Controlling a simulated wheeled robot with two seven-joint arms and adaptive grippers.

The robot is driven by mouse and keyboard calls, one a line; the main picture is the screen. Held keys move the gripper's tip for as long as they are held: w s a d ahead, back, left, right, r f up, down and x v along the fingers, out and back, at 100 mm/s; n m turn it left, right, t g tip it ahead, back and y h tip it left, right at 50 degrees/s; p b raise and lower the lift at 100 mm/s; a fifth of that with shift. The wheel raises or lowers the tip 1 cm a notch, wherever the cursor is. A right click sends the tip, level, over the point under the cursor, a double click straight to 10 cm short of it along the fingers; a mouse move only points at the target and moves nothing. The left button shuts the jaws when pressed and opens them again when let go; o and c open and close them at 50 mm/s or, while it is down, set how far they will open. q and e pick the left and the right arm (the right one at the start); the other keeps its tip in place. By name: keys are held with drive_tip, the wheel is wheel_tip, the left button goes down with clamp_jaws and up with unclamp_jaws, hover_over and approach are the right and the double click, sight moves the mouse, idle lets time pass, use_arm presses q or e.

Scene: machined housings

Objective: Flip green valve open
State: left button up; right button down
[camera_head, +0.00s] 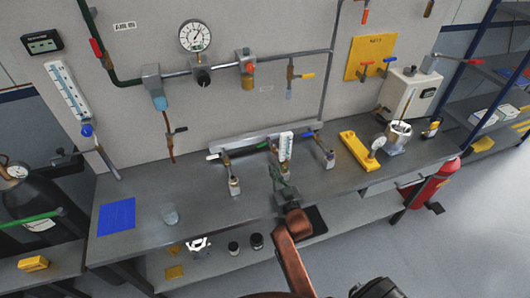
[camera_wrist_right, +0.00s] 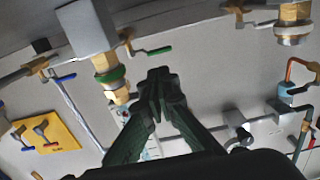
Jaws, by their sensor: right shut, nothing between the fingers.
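The green valve stands in the middle of the row on the bench; its green lever (camera_head: 262,145) points left in the head view. In the right wrist view the green lever (camera_wrist_right: 159,50) sticks out sideways from its brass body (camera_wrist_right: 128,42). My right gripper (camera_head: 280,184) is over the bench just in front of this valve and partly hides its lower part. Its fingers (camera_wrist_right: 158,76) are closed together and empty, close to the lever in the picture; I cannot tell whether they touch it. My left gripper is not in view.
A white-handled valve (camera_head: 232,180) stands to the left and a blue-handled valve (camera_head: 327,156) to the right, both close by. A yellow tool (camera_head: 358,151) lies further right. A gauge (camera_head: 195,36) and pipes hang on the wall.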

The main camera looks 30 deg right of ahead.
approach(266, 145)
drive_tip(key=a+x, duration=0.1)
drive_tip(key=x, duration=0.4)
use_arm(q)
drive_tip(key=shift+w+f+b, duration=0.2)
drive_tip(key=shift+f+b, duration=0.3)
use_arm(e)
drive_tip(key=shift+w+a+f, duration=0.1)
drive_tip(key=shift+w+f, duration=0.1)
drive_tip(key=shift+w, duration=0.85)
